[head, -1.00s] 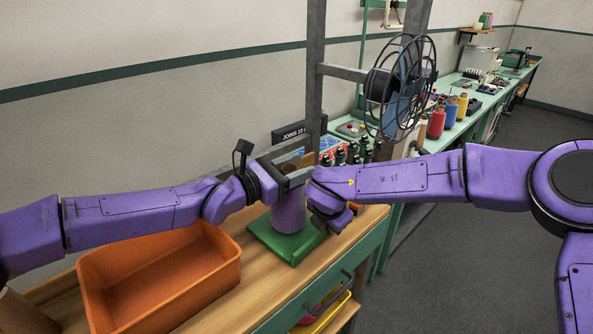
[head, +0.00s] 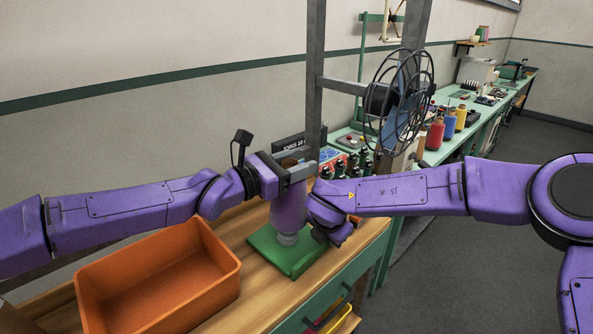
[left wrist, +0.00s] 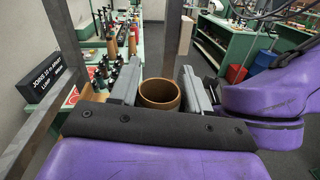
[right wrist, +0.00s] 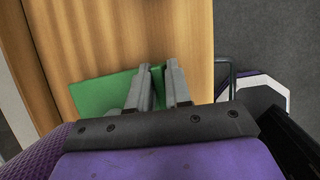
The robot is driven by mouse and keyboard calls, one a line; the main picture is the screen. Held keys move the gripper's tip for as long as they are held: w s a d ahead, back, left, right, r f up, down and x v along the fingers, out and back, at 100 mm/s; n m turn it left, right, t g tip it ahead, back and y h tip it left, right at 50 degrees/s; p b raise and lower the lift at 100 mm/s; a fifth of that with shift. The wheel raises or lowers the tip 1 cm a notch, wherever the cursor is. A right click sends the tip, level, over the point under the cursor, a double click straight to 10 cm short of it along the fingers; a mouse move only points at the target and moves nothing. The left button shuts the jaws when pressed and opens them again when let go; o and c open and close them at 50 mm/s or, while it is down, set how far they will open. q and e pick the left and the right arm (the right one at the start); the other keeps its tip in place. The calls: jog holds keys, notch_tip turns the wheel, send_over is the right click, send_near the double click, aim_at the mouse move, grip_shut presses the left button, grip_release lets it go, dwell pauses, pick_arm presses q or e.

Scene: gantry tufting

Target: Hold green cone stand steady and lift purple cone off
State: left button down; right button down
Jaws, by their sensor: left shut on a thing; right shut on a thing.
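The purple cone (head: 288,211) is upright between my arms, its lower end above the green stand base. A pale grey part of the green cone stand (head: 283,262) shows under the cone. My left gripper (head: 300,168) is shut on the purple cone near its top. In the left wrist view the cone's brown tube rim (left wrist: 160,93) sits between the fingers. My right gripper (right wrist: 158,75) is shut on the edge of the green stand, whose base (right wrist: 98,94) shows in the right wrist view. Its exact contact is hidden in the head view.
An orange bin (head: 160,285) stands on the wooden bench at the left, with its inside empty. Dark bottles (head: 352,165), a wire reel (head: 398,95) and coloured thread cones (head: 447,128) are behind. A grey upright frame post (head: 314,80) rises close behind my left gripper.

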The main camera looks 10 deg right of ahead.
pick_arm(q)
notch_tip(320, 180, up, 9)
jog(key=shift+s+d, duration=0.3)
pick_arm(e)
jog(key=shift+s+f, duration=0.2)
jog(key=shift+f, duration=0.15)
dwell(0.4)
jog(key=c, duration=1)
grip_release()
jog(key=shift+w+d+r, duration=0.1)
jog(key=shift+w, duration=0.05)
pick_arm(q)
jog(key=shift+w, duration=0.1)
